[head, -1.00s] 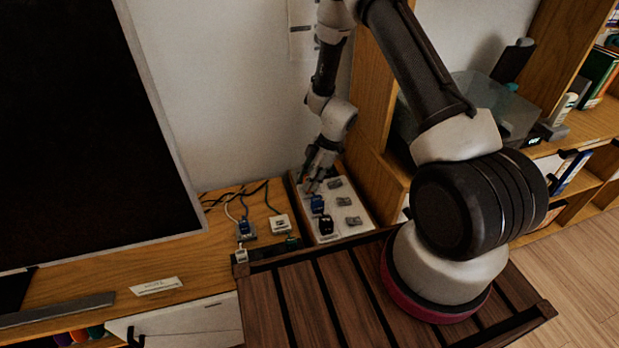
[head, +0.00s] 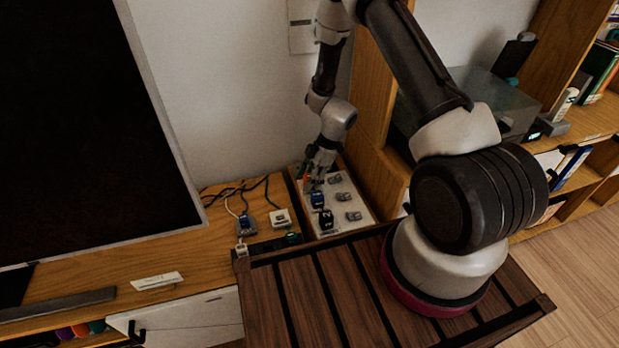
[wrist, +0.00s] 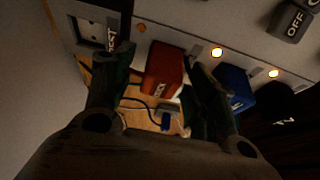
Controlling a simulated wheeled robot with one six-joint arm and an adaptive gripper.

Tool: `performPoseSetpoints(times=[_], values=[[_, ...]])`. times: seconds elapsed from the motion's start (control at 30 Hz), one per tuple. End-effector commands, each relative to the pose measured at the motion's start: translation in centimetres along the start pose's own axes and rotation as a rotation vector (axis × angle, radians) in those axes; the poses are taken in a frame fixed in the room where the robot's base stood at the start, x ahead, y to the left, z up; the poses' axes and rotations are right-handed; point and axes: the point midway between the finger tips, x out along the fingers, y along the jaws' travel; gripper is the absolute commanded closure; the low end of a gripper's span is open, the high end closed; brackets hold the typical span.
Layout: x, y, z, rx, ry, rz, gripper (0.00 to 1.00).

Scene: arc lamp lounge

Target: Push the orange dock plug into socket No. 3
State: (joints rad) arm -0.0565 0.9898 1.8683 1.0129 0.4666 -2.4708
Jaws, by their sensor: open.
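The orange plug (wrist: 163,72) stands at the socket strip, between the two fingers of my gripper (wrist: 160,65) in the wrist view. The fingers are apart, one on each side of it, and I cannot tell whether either touches it. Its light on the strip (wrist: 180,40) is dim; the lights by its neighbours glow bright. How deep the plug sits is hidden. In the head view my gripper (head: 317,168) is over the far left of the strip (head: 362,218), and only a sliver of the orange plug (head: 306,179) shows. Socket No. 3's number is not readable.
A blue plug (wrist: 233,86) and a black plug (wrist: 282,106) stand close to the right finger. An empty-looking socket (wrist: 88,29) is to the left. Grey switches (head: 343,197) line the strip. Loose cables and small adapters (head: 280,218) lie left of it; a wooden cabinet side (head: 372,130) rises at right.

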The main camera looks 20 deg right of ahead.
Motion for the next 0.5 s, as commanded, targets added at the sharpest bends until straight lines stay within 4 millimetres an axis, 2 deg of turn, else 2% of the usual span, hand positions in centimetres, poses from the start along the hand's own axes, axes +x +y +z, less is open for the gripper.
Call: performPoseSetpoints(times=[0.23,0.5], values=[[-0.8,0.0,0.0,-0.001,0.000,0.001,0.43],[-5.5,0.1,0.0,0.000,0.000,0.002,0.43]])
